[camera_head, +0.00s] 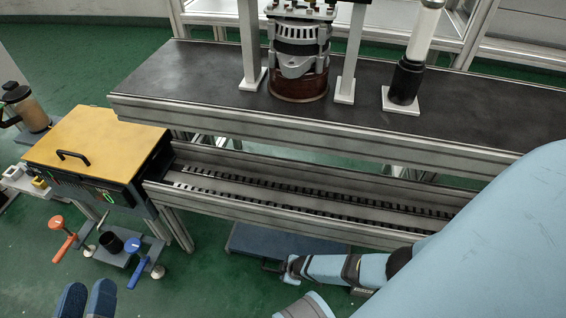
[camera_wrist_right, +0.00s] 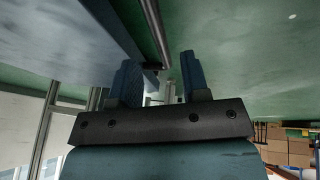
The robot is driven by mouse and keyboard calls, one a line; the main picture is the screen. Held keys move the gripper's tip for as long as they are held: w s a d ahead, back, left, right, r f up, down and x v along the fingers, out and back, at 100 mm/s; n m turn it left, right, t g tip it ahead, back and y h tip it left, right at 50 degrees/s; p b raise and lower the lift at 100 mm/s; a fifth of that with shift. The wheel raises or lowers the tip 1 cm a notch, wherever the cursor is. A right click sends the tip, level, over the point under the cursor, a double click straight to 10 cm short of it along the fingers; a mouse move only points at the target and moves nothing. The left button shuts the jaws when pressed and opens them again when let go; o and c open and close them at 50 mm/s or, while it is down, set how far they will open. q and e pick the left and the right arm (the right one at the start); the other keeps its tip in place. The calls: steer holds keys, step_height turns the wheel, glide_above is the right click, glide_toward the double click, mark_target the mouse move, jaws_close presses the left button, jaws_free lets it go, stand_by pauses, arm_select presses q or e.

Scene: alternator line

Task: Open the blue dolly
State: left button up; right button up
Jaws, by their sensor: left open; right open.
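The blue dolly (camera_head: 270,238) is a flat dark-blue slab low near the green floor, partly hidden under the conveyor. My right arm reaches in from the right, and my right gripper (camera_head: 286,269) is just at the dolly's near edge. In the right wrist view the right gripper (camera_wrist_right: 157,70) is open. A large blue surface, probably the dolly (camera_wrist_right: 105,35), fills the upper left, with a grey bar along it. A small dark part shows between the fingers; I cannot tell whether they touch it. My left gripper (camera_head: 87,298) is open and empty at the bottom left, away from the dolly.
A dark-topped bench (camera_head: 200,85) holds an alternator (camera_head: 298,62). The conveyor (camera_head: 240,205) below it overhangs the dolly. A yellow-topped box (camera_head: 90,140) and a clamp stand (camera_head: 110,245) are at the left. Green floor is free between the clamp stand and the dolly.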

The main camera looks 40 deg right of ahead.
arm_select(q)
steer(key=shift+w+d+f+m+g+b, duration=0.1)
steer(key=shift+f+m+g+b, duration=0.1)
steer(key=shift+f+g+b, duration=0.7)
steer(key=shift+f+m+g+b, duration=0.1)
steer(key=shift+f+m+b, duration=0.2)
steer(key=shift+f, duration=1.1)
arm_select(e)
steer(key=shift+x, duration=2.15)
jaws_close()
